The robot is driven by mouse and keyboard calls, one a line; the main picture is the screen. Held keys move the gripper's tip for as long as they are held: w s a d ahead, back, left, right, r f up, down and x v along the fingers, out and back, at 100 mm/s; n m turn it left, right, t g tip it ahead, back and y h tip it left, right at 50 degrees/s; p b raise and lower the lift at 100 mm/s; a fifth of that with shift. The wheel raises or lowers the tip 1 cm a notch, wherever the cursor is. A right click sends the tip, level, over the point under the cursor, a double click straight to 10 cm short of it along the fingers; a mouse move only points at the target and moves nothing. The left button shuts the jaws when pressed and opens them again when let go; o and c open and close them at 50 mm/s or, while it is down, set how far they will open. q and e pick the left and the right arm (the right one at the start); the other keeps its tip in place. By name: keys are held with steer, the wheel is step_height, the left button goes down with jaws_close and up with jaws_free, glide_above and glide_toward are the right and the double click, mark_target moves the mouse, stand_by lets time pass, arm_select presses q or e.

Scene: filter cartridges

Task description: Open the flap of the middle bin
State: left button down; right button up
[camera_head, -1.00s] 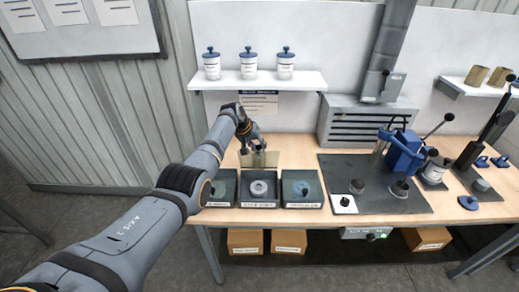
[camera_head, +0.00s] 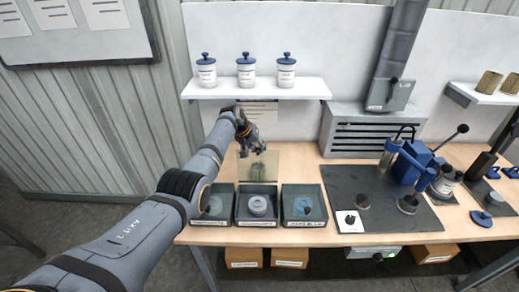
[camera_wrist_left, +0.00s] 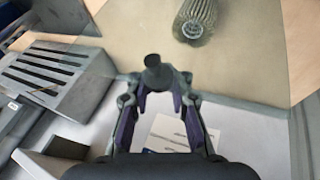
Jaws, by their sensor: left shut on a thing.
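Three dark bins stand side by side at the table's front left. The middle bin (camera_head: 257,222) shows a white round part inside. Its see-through tan flap (camera_head: 244,170) stands raised at the bin's back edge, so the bin is open on top. The left bin (camera_head: 213,220) and right bin (camera_head: 304,220) have their clear flaps down. My left gripper (camera_head: 257,148) is at the top of the raised flap. In the left wrist view my left gripper (camera_wrist_left: 155,88) is shut on a dark knob (camera_wrist_left: 152,66). My right gripper is out of view.
A pleated filter (camera_wrist_left: 197,18) shows in the left wrist view. A shelf (camera_head: 255,90) with three blue-lidded jars hangs above the bins. A slotted grey box (camera_head: 365,133) stands at the back. A dark mat (camera_head: 385,215) with a blue press (camera_head: 408,163) lies right of the bins.

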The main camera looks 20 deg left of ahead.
arm_select(q)
steer(key=shift+w+a+r, duration=0.15)
steer(key=shift+w+a, duration=0.05)
steer(key=shift+a, duration=0.05)
steer(key=c, duration=1.5)
jaws_free()
steer(key=o, duration=0.4)
steer(key=shift+s+a, duration=0.1)
steer(key=shift+s, duration=0.1)
steer(key=shift+c, duration=0.2)
steer(key=v, duration=1.1)
steer(key=shift+s+r, duration=0.2)
steer(key=shift+r, duration=0.1)
